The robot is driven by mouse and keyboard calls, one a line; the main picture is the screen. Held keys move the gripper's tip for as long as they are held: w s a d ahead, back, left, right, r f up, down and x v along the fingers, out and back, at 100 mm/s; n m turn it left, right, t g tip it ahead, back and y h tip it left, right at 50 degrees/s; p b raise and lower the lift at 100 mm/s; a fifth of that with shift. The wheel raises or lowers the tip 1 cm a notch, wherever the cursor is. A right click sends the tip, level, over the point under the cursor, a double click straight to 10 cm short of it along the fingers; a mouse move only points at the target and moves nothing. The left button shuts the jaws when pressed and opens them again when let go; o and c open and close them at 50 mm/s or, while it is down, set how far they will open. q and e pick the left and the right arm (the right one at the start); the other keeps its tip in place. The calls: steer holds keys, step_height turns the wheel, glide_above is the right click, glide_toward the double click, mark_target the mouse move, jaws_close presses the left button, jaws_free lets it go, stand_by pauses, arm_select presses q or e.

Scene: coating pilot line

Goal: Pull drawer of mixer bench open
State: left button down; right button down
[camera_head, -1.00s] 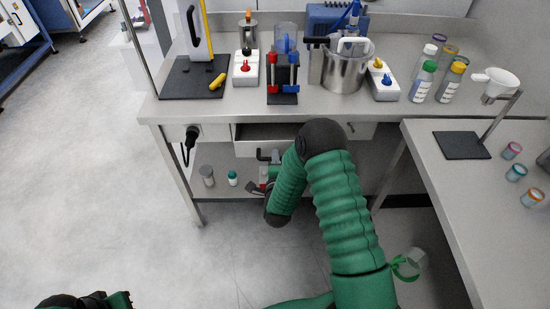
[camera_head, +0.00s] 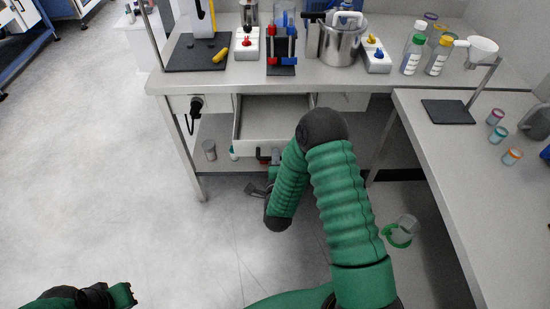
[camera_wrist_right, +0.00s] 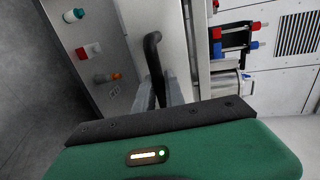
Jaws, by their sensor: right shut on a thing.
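The mixer bench (camera_head: 335,82) is a steel bench with a white drawer (camera_head: 243,147) under its top. The drawer is pulled out and its inside shows empty from above. A dark curved handle on the drawer front also shows in the wrist view (camera_wrist_right: 152,48). My right gripper (camera_wrist_right: 158,92) is shut on this handle, with its grey fingers on either side of it. In the head view my green right arm hides most of that gripper and part of the drawer front. My left gripper (camera_head: 122,295) is at the bottom left, away from the bench; its jaws are unclear.
A steel pot (camera_head: 342,47), a red and blue rack (camera_head: 281,52) and bottles (camera_head: 412,55) stand on the bench. A grey jar (camera_head: 209,150) stands on the lower shelf. A side table (camera_head: 455,160) is at the right. The floor at the left is clear.

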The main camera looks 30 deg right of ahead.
steer(key=shift+s+d+f, duration=0.1)
steer(key=shift+f, duration=0.05)
steer(key=c, duration=1.5)
jaws_free()
steer(key=shift+o, duration=0.5)
steer(key=shift+d, duration=0.1)
steer(key=p+v, duration=0.4)
steer(key=v, duration=1.2)
steer(key=shift+s+a, duration=0.25)
